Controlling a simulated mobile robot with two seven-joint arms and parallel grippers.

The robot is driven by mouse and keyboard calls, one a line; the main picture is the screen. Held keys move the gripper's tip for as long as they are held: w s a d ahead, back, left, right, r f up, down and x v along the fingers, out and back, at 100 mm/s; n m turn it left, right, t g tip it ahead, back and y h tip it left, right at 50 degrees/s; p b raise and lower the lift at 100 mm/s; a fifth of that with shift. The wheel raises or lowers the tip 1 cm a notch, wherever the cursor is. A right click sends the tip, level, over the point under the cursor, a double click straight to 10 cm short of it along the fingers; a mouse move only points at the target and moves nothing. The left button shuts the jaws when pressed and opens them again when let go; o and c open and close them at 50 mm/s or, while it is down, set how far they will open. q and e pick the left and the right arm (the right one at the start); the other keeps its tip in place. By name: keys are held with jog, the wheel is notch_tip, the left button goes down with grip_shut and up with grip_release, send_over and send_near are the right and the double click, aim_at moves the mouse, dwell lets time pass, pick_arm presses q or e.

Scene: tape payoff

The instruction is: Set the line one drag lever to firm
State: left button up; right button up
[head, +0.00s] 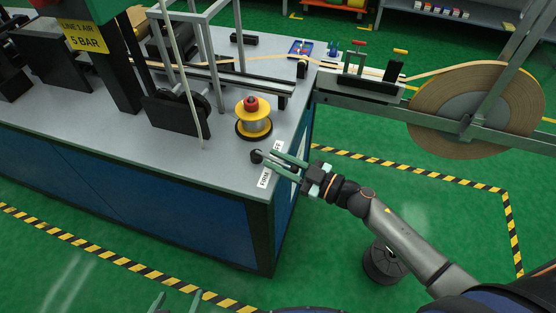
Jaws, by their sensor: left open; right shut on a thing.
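The drag lever's black knob (257,156) is at the front right corner of the grey bench top. A white label (264,177) beside it reads FIRM at its near end; its far end is partly hidden by my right gripper. My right gripper (268,158) reaches in from the right, low over the bench corner, its green fingers shut on the knob. The lever's shaft is hard to make out. My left gripper (176,302) shows only its two fingertips at the bottom edge, apart and empty, in front of the bench.
A yellow spool with a red top (253,118) stands just behind the knob. A white upright rod (184,80) and a metal frame are left of it. A large tape roll (476,110) hangs on a rail at right. A dark reel (385,262) sits on the green floor.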

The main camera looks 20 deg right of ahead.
grip_shut()
dwell(0.9)
